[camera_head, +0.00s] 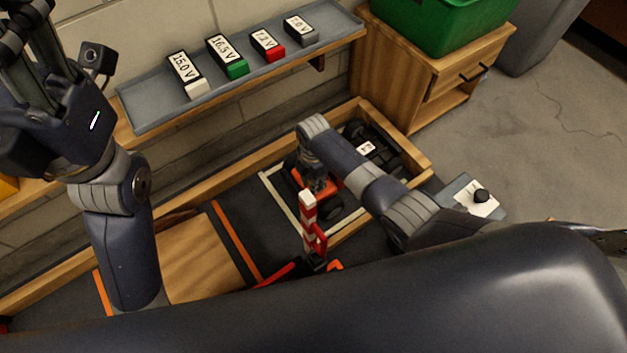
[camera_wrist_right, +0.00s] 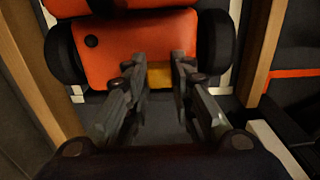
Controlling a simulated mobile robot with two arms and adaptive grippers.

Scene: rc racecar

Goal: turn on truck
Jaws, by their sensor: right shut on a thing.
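The orange truck (camera_wrist_right: 112,45) with black wheels fills the top of the right wrist view. It has a small dark round spot on its left side and a yellow part (camera_wrist_right: 158,76) at its near edge. My right gripper (camera_wrist_right: 158,66) has its fingertips on either side of the yellow part and is shut on it. In the head view the truck (camera_head: 331,187) sits inside a white outline on the dark floor, partly hidden by my right arm. My left gripper (camera_head: 28,38) is raised at the upper left, away from the truck, its tips partly cut off.
Wooden borders (camera_head: 270,140) enclose the track. A black chassis (camera_head: 381,150) with a white label lies in its far corner. A red-and-white post (camera_head: 308,222) stands near the truck. A wooden ramp (camera_head: 205,262) lies left. Voltage-labelled blocks (camera_head: 228,62) sit on a grey shelf (camera_head: 150,108).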

